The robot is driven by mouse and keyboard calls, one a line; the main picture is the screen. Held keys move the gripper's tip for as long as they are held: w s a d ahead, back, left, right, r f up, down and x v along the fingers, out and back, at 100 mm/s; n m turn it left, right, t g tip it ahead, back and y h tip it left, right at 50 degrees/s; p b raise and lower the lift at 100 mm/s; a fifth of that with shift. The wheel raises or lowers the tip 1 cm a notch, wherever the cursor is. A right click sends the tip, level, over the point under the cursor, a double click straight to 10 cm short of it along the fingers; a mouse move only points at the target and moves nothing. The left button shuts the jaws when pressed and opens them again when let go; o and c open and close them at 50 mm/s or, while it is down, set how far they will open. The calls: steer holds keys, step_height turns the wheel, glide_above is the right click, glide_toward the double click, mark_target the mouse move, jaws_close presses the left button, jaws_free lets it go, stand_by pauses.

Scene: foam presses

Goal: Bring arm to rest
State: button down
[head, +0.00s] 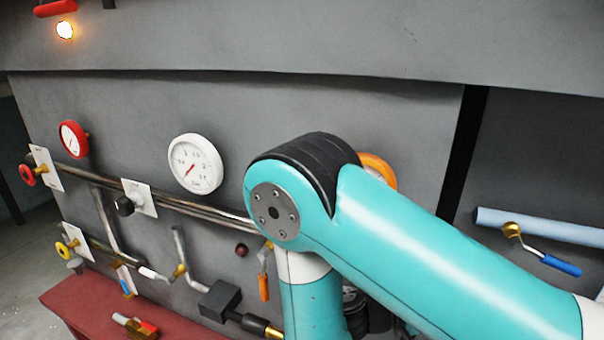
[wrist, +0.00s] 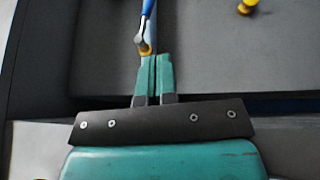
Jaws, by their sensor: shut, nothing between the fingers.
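My gripper (wrist: 152,78) shows in the wrist view, its two teal fingers together with nothing between them. A blue-handled lever (wrist: 147,8) with a brass fitting appears just beyond the fingertips in that view; I cannot tell whether they touch. In the head view my teal arm, bent at a black-capped joint, crosses the middle and right, in front of the grey press panel (head: 300,105). My gripper is out of sight there.
The panel carries a white gauge (head: 195,163), a red gauge (head: 73,139) and a partly hidden orange one (head: 378,170). A blue-handled valve (head: 561,265) sits below a pale blue pipe (head: 540,228) at right. A red bench (head: 85,305) stands at lower left. A yellow knob (wrist: 246,6) shows in the wrist view.

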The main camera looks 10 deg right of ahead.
step_height(320, 180, down, 8)
steer(key=s+n+g+y+b, duration=0.1)
steer(key=g+y+b, duration=0.1)
steer(key=y+b, duration=0.5)
steer(key=s+a+f+n+t+y+b, duration=0.2)
steer(key=s+a+n+y+b, duration=0.1)
steer(key=a+y+b, duration=0.6)
steer(key=a+n+y, duration=0.1)
steer(key=a+y, duration=0.1)
steer(key=y, duration=0.1)
steer(key=shift+s+a+t, duration=0.15)
steer(key=shift+t, duration=0.25)
steer(key=c, duration=1.5)
jaws_free()
steer(key=s+a+r+n+y+b, duration=0.2)
steer(key=a, duration=0.1)
steer(key=s+a+r+n+t+y+b, duration=0.1)
steer(key=shift+s+a+r+y, duration=0.1)
steer(key=shift+s+a+y, duration=0.25)
steer(key=shift+s+y, duration=0.05)
steer(key=shift+c, duration=0.2)
steer(key=o, duration=0.5)
steer(key=shift+a+r, duration=0.1)
steer(key=shift+r, duration=0.05)
steer(key=shift+c, duration=0.2)
steer(key=shift+s, duration=0.1)
